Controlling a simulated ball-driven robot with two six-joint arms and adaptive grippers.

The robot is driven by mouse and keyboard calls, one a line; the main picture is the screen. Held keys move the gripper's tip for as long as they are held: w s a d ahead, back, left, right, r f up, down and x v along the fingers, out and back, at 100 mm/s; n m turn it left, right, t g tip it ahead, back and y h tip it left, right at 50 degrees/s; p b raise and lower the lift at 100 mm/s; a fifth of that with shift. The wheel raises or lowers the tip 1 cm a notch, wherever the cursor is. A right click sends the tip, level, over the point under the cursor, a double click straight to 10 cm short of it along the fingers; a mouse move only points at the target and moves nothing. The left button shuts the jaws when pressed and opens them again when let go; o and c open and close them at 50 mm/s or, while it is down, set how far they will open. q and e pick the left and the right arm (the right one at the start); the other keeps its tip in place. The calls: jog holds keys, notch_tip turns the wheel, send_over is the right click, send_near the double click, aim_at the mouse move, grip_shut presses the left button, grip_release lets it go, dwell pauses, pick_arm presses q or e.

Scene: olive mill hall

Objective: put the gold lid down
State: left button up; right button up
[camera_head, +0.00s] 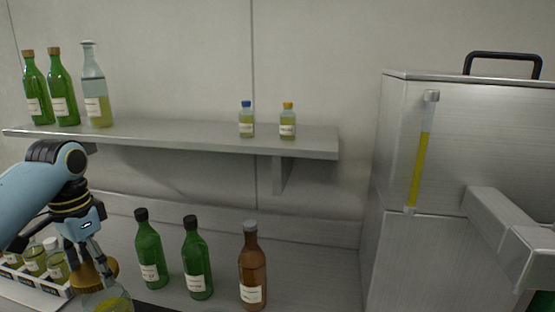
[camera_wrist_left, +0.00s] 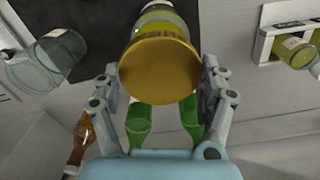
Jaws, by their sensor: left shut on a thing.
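My left gripper (camera_head: 96,270) is shut on the gold lid (camera_head: 86,270), a round flat disc, at the lower left of the head view. In the left wrist view the gold lid (camera_wrist_left: 160,72) fills the space between the fingers of my left gripper (camera_wrist_left: 160,66). A glass jar (camera_head: 108,302) with yellow-green content shows just below the lid, cut off by the picture edge. The jar (camera_wrist_left: 160,18) also shows behind the lid in the wrist view. I cannot tell whether lid and jar touch. My right gripper is not in view.
A white rack (camera_head: 52,290) with small bottles stands left of the jar. Two green bottles (camera_head: 149,250) (camera_head: 197,260) and a brown bottle (camera_head: 252,270) stand to the right. A clear glass vessel (camera_wrist_left: 48,60) shows in the wrist view. A shelf (camera_head: 200,138) hangs above; a steel tank (camera_head: 480,120) stands right.

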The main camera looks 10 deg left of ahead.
pick_arm(q)
jog(key=shift+r, duration=0.75)
